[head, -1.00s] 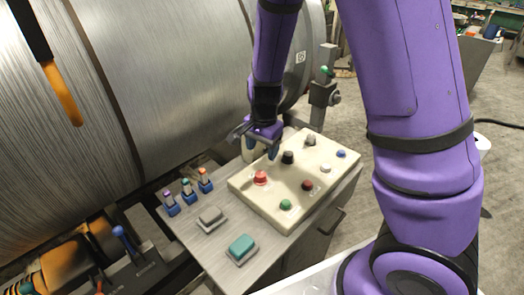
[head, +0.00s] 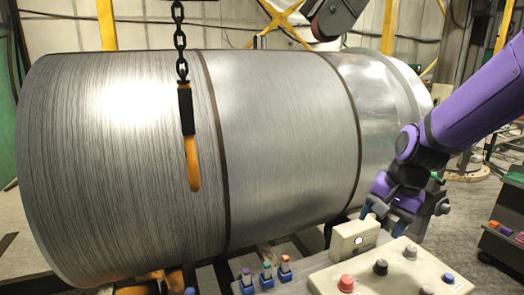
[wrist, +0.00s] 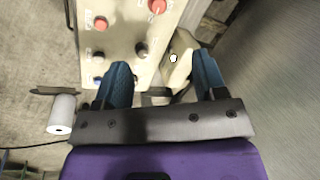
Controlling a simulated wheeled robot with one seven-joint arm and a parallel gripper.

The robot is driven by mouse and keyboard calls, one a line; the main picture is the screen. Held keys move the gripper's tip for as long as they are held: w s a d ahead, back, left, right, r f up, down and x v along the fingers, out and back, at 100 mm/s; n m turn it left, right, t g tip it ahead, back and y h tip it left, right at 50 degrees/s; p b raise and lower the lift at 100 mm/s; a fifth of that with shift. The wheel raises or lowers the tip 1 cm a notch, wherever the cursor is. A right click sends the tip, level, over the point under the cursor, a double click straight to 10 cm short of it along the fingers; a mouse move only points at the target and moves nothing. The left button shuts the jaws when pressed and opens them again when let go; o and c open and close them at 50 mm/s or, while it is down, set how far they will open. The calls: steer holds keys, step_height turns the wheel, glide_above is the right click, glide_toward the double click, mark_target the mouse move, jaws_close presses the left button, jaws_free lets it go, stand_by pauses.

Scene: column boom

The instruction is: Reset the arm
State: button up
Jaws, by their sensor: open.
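My gripper (head: 390,214) is on the right in the head view, at the end of my purple arm, just above and behind the cream control panel (head: 405,270). In the wrist view my gripper (wrist: 163,88) has its two blue fingers spread apart with nothing held between them. The panel (wrist: 122,50) lies beyond the fingertips there, with red and dark knobs. A small cream box with a white round button (head: 353,240) stands at the panel's back left corner, close to the fingers. Whether a finger touches it I cannot tell.
A large metal cylinder (head: 270,140) fills the middle of the head view. A chain with an orange-tipped hook (head: 190,150) hangs in front of it. Several small coloured switches (head: 266,275) stand left of the panel. A white roll (wrist: 62,114) lies on the floor in the wrist view.

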steer(key=s+d+r+n+t+h, duration=0.1)
steer(key=s+d+r+n, duration=0.1)
steer(key=s+r, duration=0.5)
steer(key=s+d+r+n+t+h, duration=0.1)
steer(key=s+r+n, duration=0.4)
steer(key=s, duration=0.5)
steer(key=shift+s+d+r+t, duration=0.15)
steer(key=shift+d+r+t, duration=0.55)
steer(key=shift+d+r, duration=0.15)
